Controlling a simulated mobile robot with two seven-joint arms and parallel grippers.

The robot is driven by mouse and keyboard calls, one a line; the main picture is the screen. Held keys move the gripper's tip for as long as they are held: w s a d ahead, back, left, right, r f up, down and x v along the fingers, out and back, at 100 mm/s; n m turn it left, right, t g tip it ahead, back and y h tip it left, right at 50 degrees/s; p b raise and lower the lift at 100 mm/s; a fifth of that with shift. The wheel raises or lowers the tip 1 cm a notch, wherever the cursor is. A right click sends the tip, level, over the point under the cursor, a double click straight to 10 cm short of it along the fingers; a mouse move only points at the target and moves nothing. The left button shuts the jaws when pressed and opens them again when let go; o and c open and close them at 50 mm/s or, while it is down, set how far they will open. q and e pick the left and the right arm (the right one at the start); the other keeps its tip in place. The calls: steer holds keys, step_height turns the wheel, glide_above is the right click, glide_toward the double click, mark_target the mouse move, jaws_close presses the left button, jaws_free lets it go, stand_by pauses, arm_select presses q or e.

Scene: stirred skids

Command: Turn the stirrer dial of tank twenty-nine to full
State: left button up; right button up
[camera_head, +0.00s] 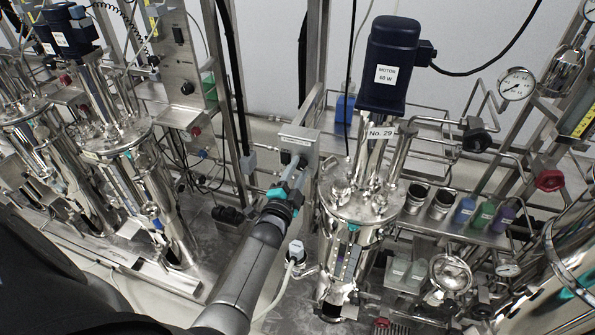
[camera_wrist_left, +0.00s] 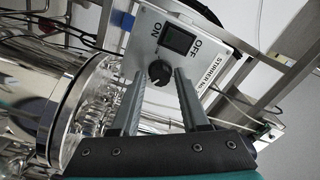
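Tank twenty-nine (camera_head: 362,206) is a shiny steel vessel right of centre in the head view, with a "No. 29" label (camera_head: 381,133) under a dark blue motor (camera_head: 391,65). A grey stirrer box (camera_head: 300,139) is on the frame to its left. In the left wrist view the stirrer box (camera_wrist_left: 205,58) has a dark ON/OFF switch (camera_wrist_left: 178,39) and a black round dial (camera_wrist_left: 158,72). My left gripper (camera_head: 291,173) is at the box, its fingers open on either side of the dial. I cannot tell whether they touch it. My right gripper is out of view.
More steel tanks (camera_head: 125,150) with motors stand at the left. Right of tank twenty-nine are pipes, a gauge (camera_head: 516,84), a red knob (camera_head: 549,180) and a shelf with coloured bottles (camera_head: 483,215). Frame posts and a hanging black cable stand close around my left arm.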

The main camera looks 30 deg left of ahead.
arm_select(q)
steer(key=v, duration=1.5)
steer(key=shift+d, duration=0.15)
steer(key=s+d+f+n+g+h+b, duration=0.1)
steer(key=s+d+f+g+b, duration=0.2)
steer(key=f, duration=0.8)
steer(key=s+d+f+n+g+h+b, duration=0.1)
steer(key=s+d+f+n+g+b, duration=0.15)
steer(key=f, duration=0.85)
steer(key=s+d+f+g+h+b, duration=0.2)
steer(key=s+d+f+b, duration=0.15)
steer(key=f, duration=0.75)
steer(key=s+f+n+g+b, duration=0.1)
steer(key=s+f+g+b, duration=0.2)
steer(key=s+f, duration=0.7)
steer(key=s+f+n+g+b, duration=0.2)
steer(key=s+f+g, duration=0.4)
steer(key=s+f, duration=0.4)
steer(key=s+b, duration=0.1)
steer(key=s, duration=0.3)
steer(key=shift+s+b, duration=0.2)
steer(key=shift+b, duration=0.15)
